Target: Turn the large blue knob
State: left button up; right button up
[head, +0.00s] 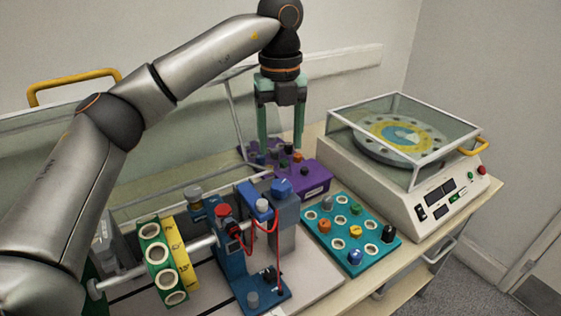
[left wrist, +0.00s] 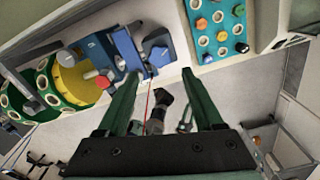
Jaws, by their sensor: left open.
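The large blue knob (head: 282,187) sits on top of a grey block at the right end of the bench device. It also shows in the left wrist view (left wrist: 159,55), just beyond and between my fingertips. My left gripper (head: 281,143) points down with its two green fingers apart and nothing between them. In the head view it hangs above and behind the knob, apart from it. My right gripper is in neither view.
A teal rack (head: 318,215) with coloured plugs lies right of the knob. A purple box (head: 316,178) stands behind it. A lidded centrifuge-like machine (head: 400,190) stands at the right. Red cables (head: 277,240) hang in front of the knob's block.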

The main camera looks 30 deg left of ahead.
pick_arm(q)
notch_tip(320, 180, up, 3)
jog(key=shift+f, duration=0.1)
dwell(1.0)
